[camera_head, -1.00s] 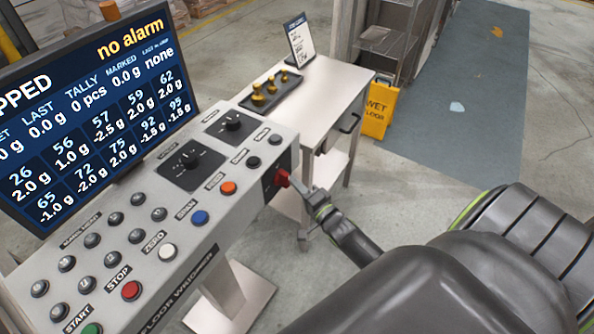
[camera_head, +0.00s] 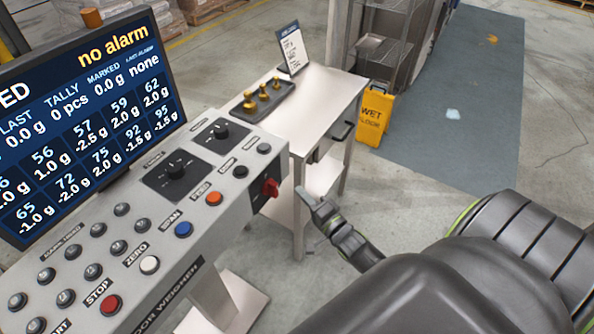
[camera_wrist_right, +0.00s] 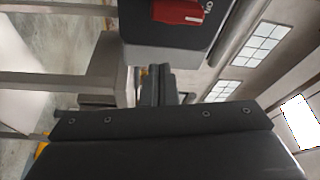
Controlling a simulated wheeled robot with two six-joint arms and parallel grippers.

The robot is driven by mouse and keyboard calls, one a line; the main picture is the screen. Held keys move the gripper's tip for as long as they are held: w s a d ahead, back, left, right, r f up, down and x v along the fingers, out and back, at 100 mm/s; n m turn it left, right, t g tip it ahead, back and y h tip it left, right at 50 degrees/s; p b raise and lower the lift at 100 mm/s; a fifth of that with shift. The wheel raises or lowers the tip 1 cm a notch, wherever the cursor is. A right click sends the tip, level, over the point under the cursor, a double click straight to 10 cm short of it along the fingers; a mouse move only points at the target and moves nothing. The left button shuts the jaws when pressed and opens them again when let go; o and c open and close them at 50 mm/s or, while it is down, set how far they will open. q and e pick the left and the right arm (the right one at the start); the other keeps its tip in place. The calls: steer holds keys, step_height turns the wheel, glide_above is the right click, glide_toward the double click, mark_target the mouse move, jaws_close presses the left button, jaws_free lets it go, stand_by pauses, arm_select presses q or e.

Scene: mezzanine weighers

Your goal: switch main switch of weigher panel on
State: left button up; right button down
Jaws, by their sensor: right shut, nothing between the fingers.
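The weigher panel (camera_head: 215,180) is a grey sloped console with buttons and knobs. Its main switch (camera_head: 270,188) is a red handle on a dark plate on the panel's right end face. In the right wrist view the red handle (camera_wrist_right: 178,11) lies across the picture at the top edge, partly cut off, beside white lettering that looks like "ON". My right gripper (camera_head: 308,198) is shut and empty, a short gap to the right of the switch and not touching it. Its fingers (camera_wrist_right: 160,84) also show in the right wrist view, below the switch. My left gripper is out of view.
A screen (camera_head: 85,110) reading "no alarm" stands behind the panel. A metal side table (camera_head: 325,95) holds a tray of brass weights (camera_head: 262,95) and a sign. A yellow wet-floor sign (camera_head: 375,115) stands beyond it. Floor to the right is open.

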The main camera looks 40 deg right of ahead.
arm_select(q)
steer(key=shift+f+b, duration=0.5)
arm_select(e)
steer(key=s, duration=0.5)
steer(key=shift+s+d+f, duration=0.1)
steer(key=shift+d, duration=0.2)
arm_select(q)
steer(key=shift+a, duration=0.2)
